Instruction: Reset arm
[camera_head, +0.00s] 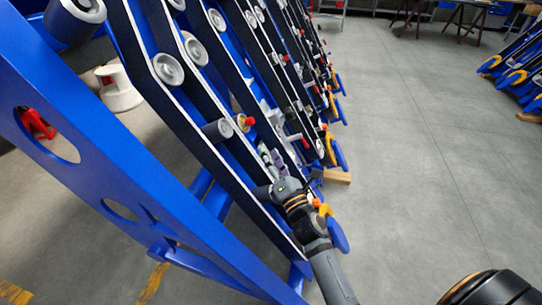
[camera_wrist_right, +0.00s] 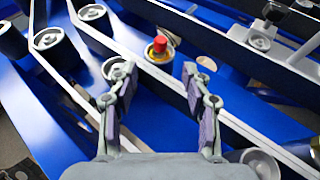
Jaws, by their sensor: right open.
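My right arm enters the head view from the bottom, and its gripper (camera_head: 268,156) reaches up to the blue harvester chassis (camera_head: 110,160). In the right wrist view the gripper (camera_wrist_right: 156,72) is open, with its two fingers spread apart and nothing between them. A small yellow part with a red cap (camera_wrist_right: 158,50) is seated on the blue chassis (camera_wrist_right: 60,115), just beyond the fingertips and apart from them. A red-capped part (camera_head: 246,121) also shows in the head view, up and left of the gripper. My left gripper is in neither view.
Grey rollers (camera_head: 168,69) and black bands with pale edges run along the sloping chassis, close around the gripper. A white step stool (camera_head: 118,88) stands behind it at left. More blue units (camera_head: 520,70) stand at far right. The grey floor (camera_head: 430,150) between is clear.

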